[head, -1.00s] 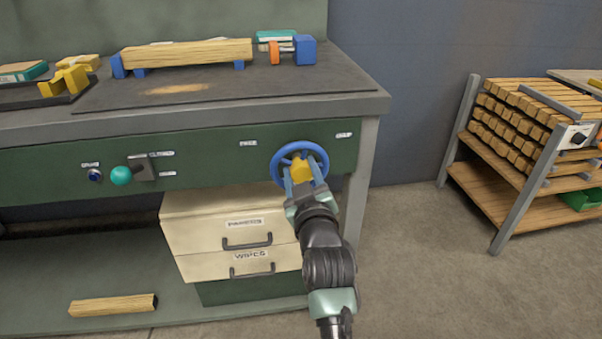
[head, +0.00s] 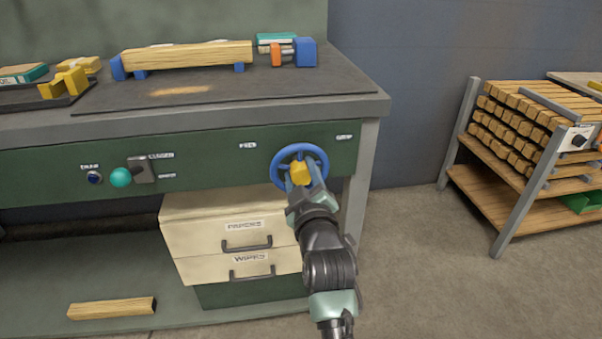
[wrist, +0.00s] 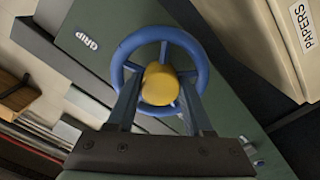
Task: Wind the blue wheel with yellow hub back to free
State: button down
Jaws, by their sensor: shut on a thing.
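The blue wheel with yellow hub (head: 324,165) is mounted on the green front panel of the bench, at its right end. A FREE label (head: 247,146) is to its left and a GRIP label (head: 344,137) to its right. My gripper (head: 301,175) reaches the wheel from the front and is shut on it. In the wrist view the two fingers (wrist: 160,103) lie on either side of the yellow hub (wrist: 160,85), inside the blue rim (wrist: 160,34). The exact contact is hard to see.
On the bench top a wood bar (head: 187,55) rests on blue supports, with a gap to the orange clamp pad (head: 276,55). A teal knob (head: 121,177) is on the panel at left. Drawers (head: 200,239) are below the wheel. A wood rack (head: 500,205) stands right, with clear floor between.

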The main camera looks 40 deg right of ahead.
jog(key=c, duration=0.6)
grip_release()
jog(key=p+v, duration=0.3)
jog(key=v, duration=1)
jog(key=w+a+r+t+y, duration=0.2)
jog(key=w+a+r+t, duration=0.15)
jog(key=a+r, duration=0.7)
jog(key=w+a+r+t+y, duration=0.2)
jog(key=a+r+t, duration=0.25)
jog(key=r, duration=1.05)
jog(key=s+a+r+m+t+y+p, duration=0.1)
jog(key=s+a+r+t+y, duration=0.15)
jog(key=s+a+r, duration=0.4)
jog(key=s+a+r+m+t+y+p, duration=0.1)
jog(key=s+a+r+t+y, duration=0.15)
jog(key=a+r, duration=0.75)
jog(key=shift+g+y, duration=0.3)
jog(key=shift+g, duration=0.1)
jog(key=r+p, duration=1.1)
jog(key=d+r+p, duration=0.1)
jog(key=r+p, duration=1)
jog(key=r, duration=0.1)
jog(key=d+r+p, duration=0.1)
jog(key=r+p, duration=1)
jog(key=r, duration=0.1)
jog(key=shift+d+r, duration=0.15)
jog(key=shift+r, duration=0.05)
